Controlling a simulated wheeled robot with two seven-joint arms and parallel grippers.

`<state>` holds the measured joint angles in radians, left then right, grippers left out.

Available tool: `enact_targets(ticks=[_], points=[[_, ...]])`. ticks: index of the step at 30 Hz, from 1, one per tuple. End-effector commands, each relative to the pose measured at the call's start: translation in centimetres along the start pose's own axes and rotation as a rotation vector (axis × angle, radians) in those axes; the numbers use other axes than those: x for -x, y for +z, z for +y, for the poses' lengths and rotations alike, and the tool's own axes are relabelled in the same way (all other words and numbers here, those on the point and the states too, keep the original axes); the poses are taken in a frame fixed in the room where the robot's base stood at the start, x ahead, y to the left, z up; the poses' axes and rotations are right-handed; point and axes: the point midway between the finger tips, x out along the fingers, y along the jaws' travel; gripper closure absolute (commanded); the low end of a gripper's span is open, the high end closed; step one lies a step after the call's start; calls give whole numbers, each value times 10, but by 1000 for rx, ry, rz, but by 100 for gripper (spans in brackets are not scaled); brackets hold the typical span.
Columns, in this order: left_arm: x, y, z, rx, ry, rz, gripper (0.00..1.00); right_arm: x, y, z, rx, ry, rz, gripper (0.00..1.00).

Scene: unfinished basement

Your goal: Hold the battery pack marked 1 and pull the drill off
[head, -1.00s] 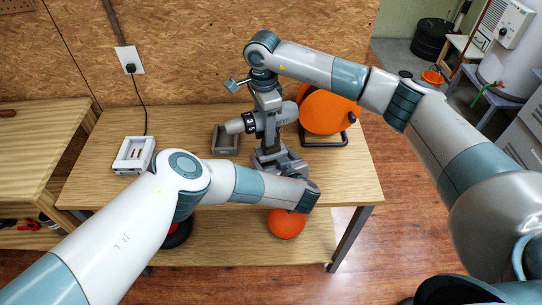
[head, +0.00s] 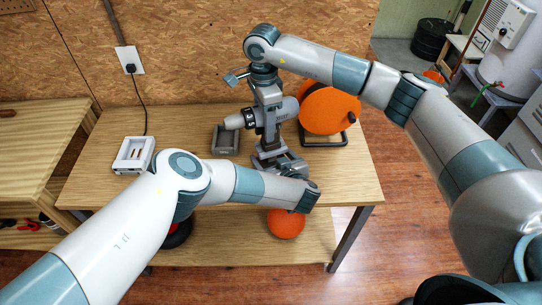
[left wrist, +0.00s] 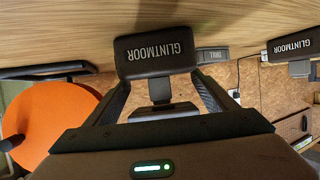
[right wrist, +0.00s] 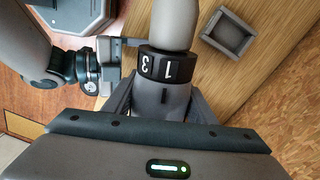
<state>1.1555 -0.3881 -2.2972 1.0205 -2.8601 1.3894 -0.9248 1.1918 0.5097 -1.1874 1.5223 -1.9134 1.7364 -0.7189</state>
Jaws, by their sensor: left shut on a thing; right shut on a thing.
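The grey drill (head: 284,112) is in the head view with its nose to the left; in the right wrist view its dark collar (right wrist: 166,66) shows numbers. My right gripper (head: 267,100) comes from above and is shut on the drill body. My left gripper (head: 279,160) is low at the table and shut on the battery pack. In the left wrist view the dark pack (left wrist: 155,52) lettered GLINTMOOR sits between the fingers. The mark 1 on the pack does not show. Whether the drill handle is clear of the pack, I cannot tell.
A grey open tray (head: 226,140) stands left of the drill. An orange reel (head: 329,108) on a dark stand is close on the right. A white charger (head: 134,155) with a cord to the wall is at the table's left. The front left tabletop is mostly clear.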

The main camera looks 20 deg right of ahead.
Motion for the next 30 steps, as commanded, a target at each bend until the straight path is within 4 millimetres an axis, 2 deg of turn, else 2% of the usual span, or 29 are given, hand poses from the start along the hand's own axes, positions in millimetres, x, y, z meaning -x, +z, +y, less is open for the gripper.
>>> enact_targets(ticks=[30], points=[[0,0,0,0,-1,-1,49,19,0,-1,0,-4,-2,85]])
